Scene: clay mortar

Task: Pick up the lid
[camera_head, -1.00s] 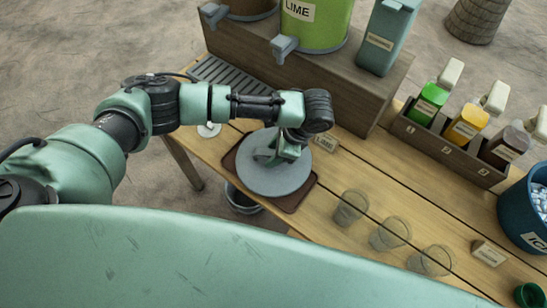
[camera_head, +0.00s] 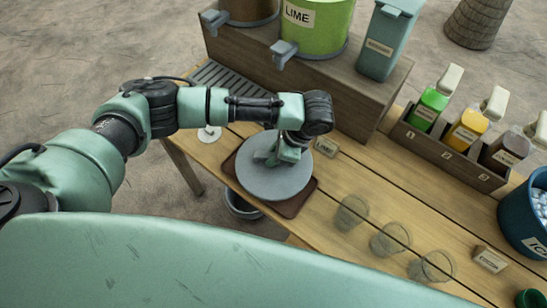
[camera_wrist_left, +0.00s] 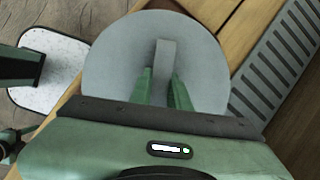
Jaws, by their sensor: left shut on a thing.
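The lid (camera_head: 268,184) is a round grey disc with a raised bar handle. In the head view it is at the middle of the table, over a brown square mat (camera_head: 300,197). My left gripper (camera_head: 276,158) is over the lid from above and shut on its handle. The left wrist view shows the lid (camera_wrist_left: 112,72) with the handle (camera_wrist_left: 165,62) between the two green fingers (camera_wrist_left: 162,88). I cannot tell whether the lid is clear of what lies under it. My right gripper is not in view.
Three clear glasses (camera_head: 390,238) stand right of the mat. A wooden shelf (camera_head: 350,85) with a lime container (camera_head: 318,32) is behind. A bottle rack (camera_head: 450,160) and blue ice bucket (camera_head: 518,215) are at the right. A grey slatted tray (camera_head: 222,85) lies at the back left.

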